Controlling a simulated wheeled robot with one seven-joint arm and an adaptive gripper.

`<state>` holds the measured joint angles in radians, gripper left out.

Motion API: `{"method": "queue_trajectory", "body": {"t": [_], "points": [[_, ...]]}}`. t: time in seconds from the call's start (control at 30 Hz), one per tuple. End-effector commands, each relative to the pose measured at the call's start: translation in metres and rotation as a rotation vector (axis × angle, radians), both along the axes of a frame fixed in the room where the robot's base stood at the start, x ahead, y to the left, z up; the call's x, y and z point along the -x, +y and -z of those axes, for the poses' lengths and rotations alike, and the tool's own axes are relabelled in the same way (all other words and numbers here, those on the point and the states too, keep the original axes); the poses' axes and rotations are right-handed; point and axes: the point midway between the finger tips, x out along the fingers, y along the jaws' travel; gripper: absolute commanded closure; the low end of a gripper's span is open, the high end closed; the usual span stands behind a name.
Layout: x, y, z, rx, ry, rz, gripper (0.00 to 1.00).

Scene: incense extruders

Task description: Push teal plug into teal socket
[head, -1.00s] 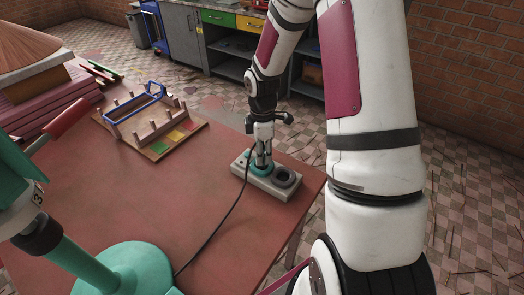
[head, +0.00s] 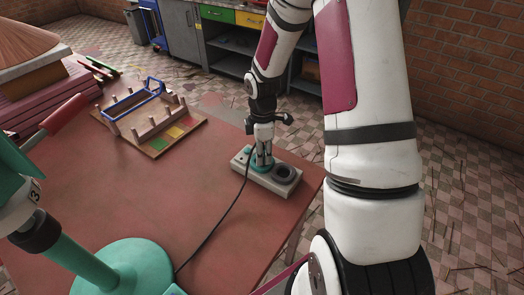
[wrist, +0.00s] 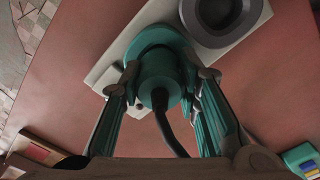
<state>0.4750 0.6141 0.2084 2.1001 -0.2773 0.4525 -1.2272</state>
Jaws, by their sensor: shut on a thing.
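The teal plug (wrist: 160,82) is between the fingers of my gripper (wrist: 163,85), which is shut on it. Its black cord (head: 227,212) runs from the plug across the table toward the teal machine base. The teal socket (wrist: 152,36) shows as a teal ring on the pale socket block, right at the plug's far end. In the head view my gripper (head: 263,160) points down over the teal socket (head: 258,167). The plug covers the socket's opening, so I cannot tell how deep it sits.
The socket block (head: 268,184) also bears a dark grey socket (head: 285,173), close beside my gripper. The teal machine (head: 122,268) stands at the front left. A wooden peg rack (head: 150,130) with a blue frame lies farther back. The table's middle is clear.

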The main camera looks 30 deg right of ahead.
Motion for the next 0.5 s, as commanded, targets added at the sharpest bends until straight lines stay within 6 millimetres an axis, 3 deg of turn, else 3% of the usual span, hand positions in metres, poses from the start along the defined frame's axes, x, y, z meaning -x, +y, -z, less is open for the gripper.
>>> {"method": "queue_trajectory", "body": {"t": [0.27,0.3,0.4,0.5], "points": [[-0.0001,0.0001,0.0056,0.0,0.0,0.0,0.98],[-0.0001,0.0001,0.006,0.0,0.0,0.0,0.68],[0.0,0.0001,0.0056,0.0,0.0,0.0,0.47],[0.0,0.0001,0.0054,0.0,0.0,0.0,0.47]]}}
